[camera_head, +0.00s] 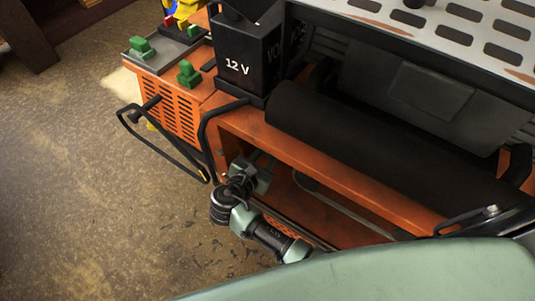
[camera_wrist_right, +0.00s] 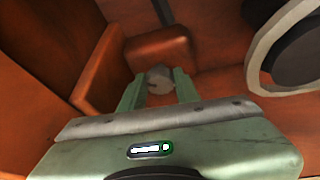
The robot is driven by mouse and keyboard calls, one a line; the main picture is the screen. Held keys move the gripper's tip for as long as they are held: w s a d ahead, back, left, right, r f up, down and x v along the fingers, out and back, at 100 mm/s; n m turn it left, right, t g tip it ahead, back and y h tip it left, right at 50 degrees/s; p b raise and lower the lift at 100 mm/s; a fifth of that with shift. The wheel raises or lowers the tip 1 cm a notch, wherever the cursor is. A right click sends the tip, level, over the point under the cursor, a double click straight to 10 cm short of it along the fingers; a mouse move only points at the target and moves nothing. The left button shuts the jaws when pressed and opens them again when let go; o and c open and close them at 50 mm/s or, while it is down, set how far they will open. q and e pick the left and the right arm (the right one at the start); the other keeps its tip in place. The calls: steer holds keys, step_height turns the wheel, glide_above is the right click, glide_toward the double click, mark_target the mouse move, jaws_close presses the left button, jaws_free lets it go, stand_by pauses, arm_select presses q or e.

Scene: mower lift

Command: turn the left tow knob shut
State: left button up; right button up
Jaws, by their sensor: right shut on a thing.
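In the right wrist view a small grey rounded knob (camera_wrist_right: 160,80) sits in front of an orange block inside the orange mower body. The two green fingers of my right gripper (camera_wrist_right: 158,88) are on either side of it, and the gripper is shut on it. In the head view my right gripper (camera_head: 262,165) reaches into the open front of the orange mower frame (camera_head: 300,160), near its left end. The knob is hidden there by the gripper and the frame. I cannot tell how far the knob is turned. My left gripper is not in view.
A black 12 V battery box (camera_head: 245,55) stands above the gripper. A black roller (camera_head: 370,150) lies to the right. A bent black bar (camera_head: 160,145) sticks out left. Orange walls (camera_wrist_right: 60,50) and a pale ring (camera_wrist_right: 262,60) crowd the wrist view. The floor at left is clear.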

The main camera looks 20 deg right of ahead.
jaws_close()
steer(key=shift+d, duration=0.1)
steer(key=shift+f+m+t, duration=0.1)
steer(key=shift+m+t, duration=0.4)
steer(key=shift+m, duration=0.3)
steer(key=shift+d+f+m+t+y+b, duration=0.15)
steer(key=shift+m+t+y+b, duration=0.4)
steer(key=shift+m+b, duration=0.3)
steer(key=m+t+b, duration=0.1)
steer(key=b, duration=0.1)
steer(key=m+t+b, duration=0.1)
steer(key=m+b, duration=0.1)
steer(key=shift+s+f, duration=0.1)
steer(key=shift+f, duration=0.1)
steer(key=shift+d+r+m+t+b, duration=0.15)
steer(key=shift+m+t+b, duration=0.1)
steer(key=shift+m+b, duration=0.75)
steer(key=shift+r+b, duration=0.1)
steer(key=shift+b, duration=0.25)
steer(key=shift+r, duration=0.1)
